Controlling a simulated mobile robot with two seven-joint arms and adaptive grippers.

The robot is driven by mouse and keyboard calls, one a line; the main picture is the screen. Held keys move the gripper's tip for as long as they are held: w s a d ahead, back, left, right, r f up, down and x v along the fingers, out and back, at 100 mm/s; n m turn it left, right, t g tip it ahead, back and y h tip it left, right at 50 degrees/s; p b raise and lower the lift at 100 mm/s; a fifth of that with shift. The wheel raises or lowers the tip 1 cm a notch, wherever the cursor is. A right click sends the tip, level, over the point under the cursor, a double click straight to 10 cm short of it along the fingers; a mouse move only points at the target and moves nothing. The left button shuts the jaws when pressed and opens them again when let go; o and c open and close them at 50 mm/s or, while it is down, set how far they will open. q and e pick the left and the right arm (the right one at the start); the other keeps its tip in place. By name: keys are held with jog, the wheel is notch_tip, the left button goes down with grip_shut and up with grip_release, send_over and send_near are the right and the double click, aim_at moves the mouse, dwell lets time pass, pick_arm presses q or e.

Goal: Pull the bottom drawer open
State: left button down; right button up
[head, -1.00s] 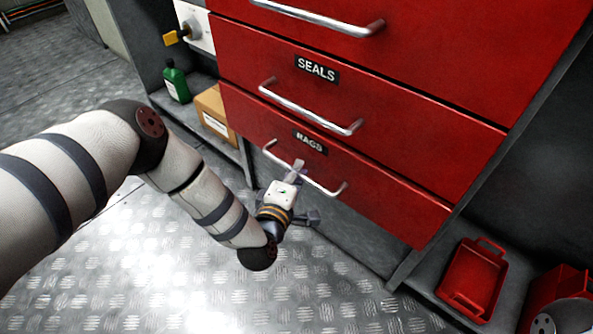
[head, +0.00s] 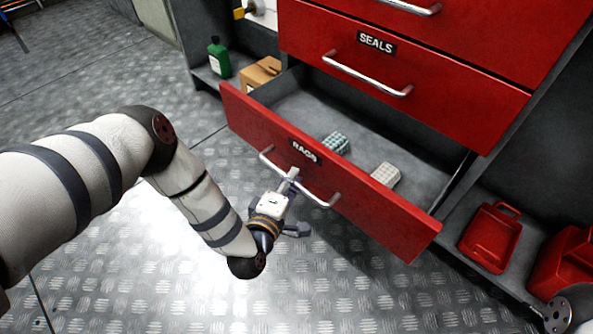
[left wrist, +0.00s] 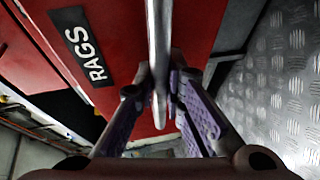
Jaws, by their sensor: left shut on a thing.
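The bottom drawer (head: 375,216) is red with a black RAGS label (head: 304,151) and stands well out from the cabinet. Its inside shows, with a teal checked bundle (head: 335,143) and a pale checked bundle (head: 386,175) in it. My left gripper (head: 290,178) is shut on the drawer's silver bar handle (head: 322,200), near its middle. In the left wrist view the handle (left wrist: 158,40) runs between the two purple-padded fingers (left wrist: 160,100), beside the label (left wrist: 83,47). At the lower right corner a small part of my right arm shows; its gripper cannot be made out.
The closed SEALS drawer (head: 440,85) is above. A green bottle (head: 219,58) and a cardboard box (head: 260,74) stand on a low shelf at left. The metal floor (head: 150,285) in front is clear.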

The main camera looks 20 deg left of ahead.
pick_arm(q)
jog(key=shift+s+a, duration=0.2)
jog(key=shift+s, duration=0.35)
jog(key=c, duration=1.7)
grip_release()
jog(key=shift+o, duration=0.2)
jog(key=shift+s, duration=0.1)
jog(key=s+r, duration=0.2)
jog(key=s, duration=0.9)
jog(key=shift+s+d, duration=0.3)
jog(key=shift+s, duration=0.05)
jog(key=shift+r, duration=0.1)
